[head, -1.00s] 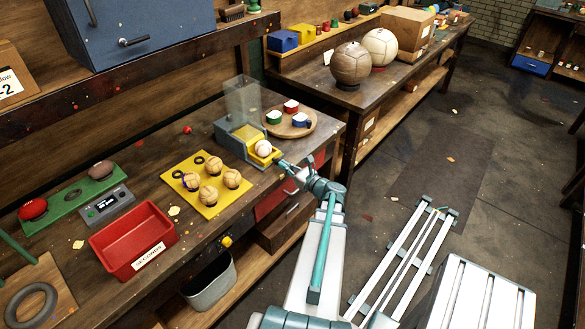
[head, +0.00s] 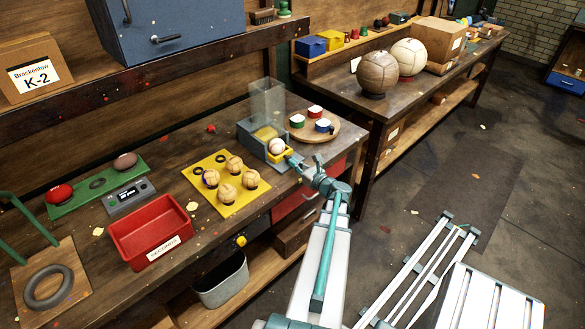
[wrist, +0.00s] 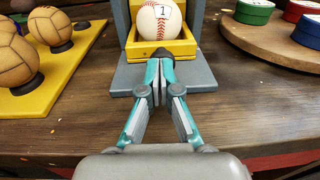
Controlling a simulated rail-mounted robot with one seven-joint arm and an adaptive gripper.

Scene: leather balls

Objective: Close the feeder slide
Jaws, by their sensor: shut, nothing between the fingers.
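The feeder (head: 247,134) is a grey housing with a clear upper hopper on the workbench. Its yellow slide (head: 284,156) sticks out at the front and carries a white ball (head: 277,146). In the wrist view the yellow slide (wrist: 178,50) holds the ball (wrist: 157,20), which has red stitching and a label "1". My gripper (wrist: 158,66) is shut and empty. Its fingertips are at the middle of the slide's front face, touching or very close to it. In the head view my gripper (head: 291,161) reaches the slide from the front right.
A yellow board (head: 226,196) with several brown balls lies left of the feeder. A round wooden tray (head: 331,136) with green, red and blue tins is on its right. A red bin (head: 152,237) stands further left. The bench's front edge runs just below my gripper.

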